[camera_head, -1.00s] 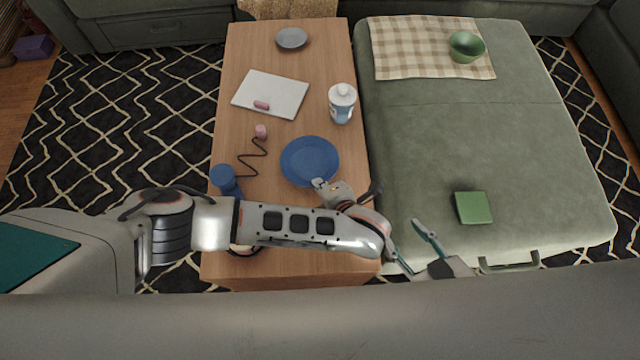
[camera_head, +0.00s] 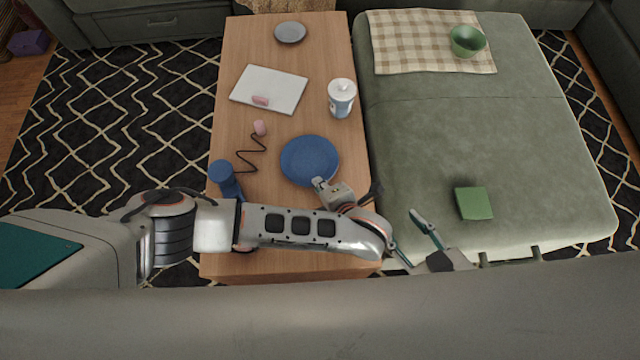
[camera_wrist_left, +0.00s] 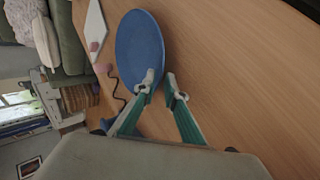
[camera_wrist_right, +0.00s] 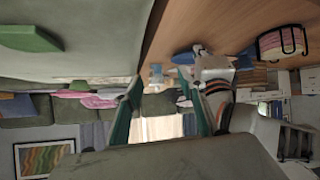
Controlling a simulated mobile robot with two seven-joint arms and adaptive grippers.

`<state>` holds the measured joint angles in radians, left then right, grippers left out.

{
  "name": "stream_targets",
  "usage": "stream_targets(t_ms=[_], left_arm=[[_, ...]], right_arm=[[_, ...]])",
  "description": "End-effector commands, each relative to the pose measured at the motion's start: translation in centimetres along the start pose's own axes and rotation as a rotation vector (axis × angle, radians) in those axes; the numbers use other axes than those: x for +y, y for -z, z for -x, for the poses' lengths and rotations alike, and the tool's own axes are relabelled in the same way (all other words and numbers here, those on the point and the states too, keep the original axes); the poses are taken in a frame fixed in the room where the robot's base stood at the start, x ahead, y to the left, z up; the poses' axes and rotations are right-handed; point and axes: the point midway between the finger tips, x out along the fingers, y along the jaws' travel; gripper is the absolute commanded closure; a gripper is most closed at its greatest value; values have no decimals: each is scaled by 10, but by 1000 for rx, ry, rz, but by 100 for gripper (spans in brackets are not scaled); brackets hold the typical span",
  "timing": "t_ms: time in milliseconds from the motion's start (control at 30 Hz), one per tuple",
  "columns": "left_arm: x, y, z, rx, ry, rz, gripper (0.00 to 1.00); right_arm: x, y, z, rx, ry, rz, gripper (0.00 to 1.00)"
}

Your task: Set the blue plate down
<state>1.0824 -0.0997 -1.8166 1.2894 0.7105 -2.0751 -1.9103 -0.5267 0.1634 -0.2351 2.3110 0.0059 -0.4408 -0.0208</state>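The blue plate (camera_head: 308,157) is over the wooden table, its face up in the head view; in the left wrist view it is a tilted blue oval (camera_wrist_left: 138,45). My left gripper (camera_head: 320,184) is at its near rim, fingers nearly closed (camera_wrist_left: 161,84). One fingertip overlaps the plate and the other is just outside the rim. I cannot tell whether the plate touches the tabletop. My right gripper (camera_head: 400,228) is open and empty near the front edge of the green seat; its spread fingers also show in the right wrist view (camera_wrist_right: 163,95).
The green seat (camera_head: 480,140) holds a green block (camera_head: 473,204) and a green bowl (camera_head: 466,41).

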Motion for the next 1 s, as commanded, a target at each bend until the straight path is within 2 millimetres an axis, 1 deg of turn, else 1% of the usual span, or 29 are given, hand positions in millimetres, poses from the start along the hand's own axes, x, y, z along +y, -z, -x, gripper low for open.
stream_targets(t_ms=[33, 67, 133, 200, 400, 500, 600, 700, 1000], left_arm=[[9, -3, 13, -6, -10, 4, 89], [10, -3, 19, -7, -11, 5, 89], [12, -4, 34, -7, -14, 6, 89], [13, -4, 50, -7, -14, 6, 89], [10, -3, 87, -7, -11, 6, 89], [8, -3, 100, -5, -9, 5, 89], [6, -2, 107, -3, -8, 4, 89], [4, -1, 111, -2, -5, 2, 89], [2, -1, 111, -2, -3, 2, 89]], right_arm=[[6, 10, 1, 12, -11, 12, 60], [9, 10, 2, 9, -16, 18, 60], [15, 5, 4, -7, -26, 30, 60], [13, -10, 8, -36, -25, 28, 60], [17, -9, 12, -42, -35, 28, 60], [18, -11, 12, -47, -38, 27, 60], [18, -13, 13, -52, -39, 26, 60], [18, -15, 13, -56, -39, 26, 60], [18, -17, 13, -58, -39, 26, 60]])
